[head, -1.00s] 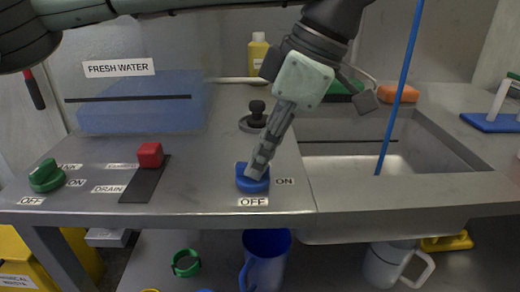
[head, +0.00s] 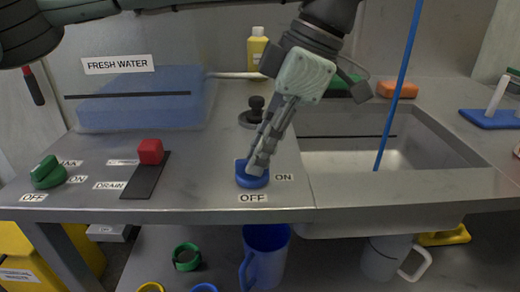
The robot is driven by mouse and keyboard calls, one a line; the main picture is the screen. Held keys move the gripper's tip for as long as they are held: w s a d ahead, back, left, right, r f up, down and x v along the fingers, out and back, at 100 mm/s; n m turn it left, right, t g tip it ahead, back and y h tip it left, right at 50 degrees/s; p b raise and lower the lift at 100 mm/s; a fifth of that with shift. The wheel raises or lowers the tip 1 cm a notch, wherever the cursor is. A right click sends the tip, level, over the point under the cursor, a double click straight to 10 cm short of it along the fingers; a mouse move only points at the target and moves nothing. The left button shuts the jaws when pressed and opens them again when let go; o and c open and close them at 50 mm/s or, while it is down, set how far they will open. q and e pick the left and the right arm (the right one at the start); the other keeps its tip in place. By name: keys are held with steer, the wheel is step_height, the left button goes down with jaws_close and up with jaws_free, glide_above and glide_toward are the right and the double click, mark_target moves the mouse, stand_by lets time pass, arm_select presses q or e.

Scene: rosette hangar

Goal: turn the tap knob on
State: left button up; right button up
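The blue tap knob (head: 252,182) sits on the grey counter just left of the sink, with an ON label (head: 284,178) to its right and an OFF label (head: 253,198) in front. My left gripper (head: 255,170) reaches down from the upper right, its fingers close together on the knob's top. The fingers hide most of the knob's ridge, so its exact pointing is hard to read. My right gripper is not in view.
A green knob (head: 48,173) and a red slider (head: 150,152) are on the counter to the left. A black knob (head: 256,110) stands behind the blue one. The sink basin (head: 350,158) lies to the right, with a blue rod (head: 399,85) crossing in front.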

arm_select(q)
steer(key=shift+o, duration=1.2)
steer(key=shift+r, duration=0.1)
steer(key=v, duration=1.1)
steer(key=shift+d+r, duration=0.25)
steer(key=shift+r, duration=0.1)
